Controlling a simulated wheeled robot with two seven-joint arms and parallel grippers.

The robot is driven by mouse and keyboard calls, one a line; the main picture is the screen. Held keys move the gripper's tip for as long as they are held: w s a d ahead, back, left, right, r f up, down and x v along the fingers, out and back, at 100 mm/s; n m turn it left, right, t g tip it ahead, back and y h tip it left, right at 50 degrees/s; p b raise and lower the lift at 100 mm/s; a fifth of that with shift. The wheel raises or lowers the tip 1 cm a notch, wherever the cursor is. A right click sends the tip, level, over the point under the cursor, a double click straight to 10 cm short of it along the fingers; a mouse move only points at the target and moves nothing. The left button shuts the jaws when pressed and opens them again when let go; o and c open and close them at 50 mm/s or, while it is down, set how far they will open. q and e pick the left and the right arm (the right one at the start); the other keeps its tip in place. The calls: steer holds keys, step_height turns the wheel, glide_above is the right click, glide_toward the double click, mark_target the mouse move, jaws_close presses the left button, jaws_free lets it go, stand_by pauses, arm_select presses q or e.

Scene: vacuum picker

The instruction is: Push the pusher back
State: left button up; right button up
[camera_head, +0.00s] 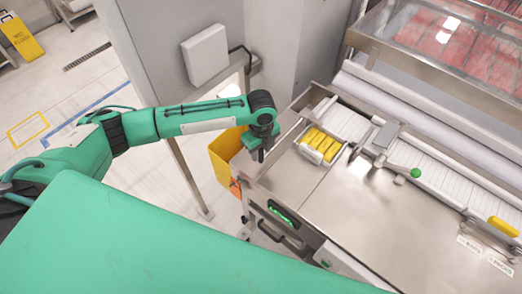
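A metal block with a small rod and a green ball knob (415,173) sits at the near edge of the white slatted conveyor; it looks like the pusher's handle. A grey upright plate (385,136) stands on the conveyor just behind and left of it. My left gripper (261,155) points down over the counter's left edge, well left of the knob and touching nothing that I can make out. Its fingers are small and dark, so I cannot tell whether they are open. My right gripper is not in view.
A metal tray with several yellow packs (320,145) stands between my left gripper and the knob. A yellow bin (225,155) is beside the counter's left edge. The steel counter (345,205) is clear in front.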

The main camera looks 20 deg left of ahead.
arm_select(q)
steer(key=shift+f, duration=1.1)
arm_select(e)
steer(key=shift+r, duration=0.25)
